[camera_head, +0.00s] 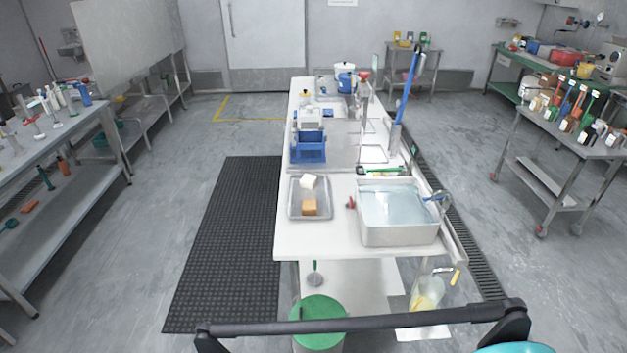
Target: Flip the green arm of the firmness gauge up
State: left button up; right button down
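On the long white table a low device with a green bar (385,170) lies just behind the water-filled basin. It may be the firmness gauge, but it is too small to tell for sure. Neither of my grippers shows in the head view.
The steel basin (398,236) fills the table's near right. A tray (295,211) with a white and a tan block lies left of it. A blue rack (309,147) stands farther back. A green-lidded bin (319,308) and a black bar (365,322) are in front.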

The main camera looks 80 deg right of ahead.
aim_at(389, 170)
jog(key=i+z, duration=0.5)
jog(key=i+j+z, duration=0.25)
jog(key=i+z, duration=0.25)
jog(key=i+l+z, duration=0.25)
jog(key=z, duration=0.2)
jog(key=i+l+z, duration=0.1)
jog(key=i+z, duration=1.05)
jog(key=z, duration=0.2)
jog(key=i+j+z, duration=0.3)
jog(key=z, duration=0.15)
jog(key=i+j+z, duration=0.1)
jog(key=i+z, duration=0.15)
jog(key=i, duration=0.15)
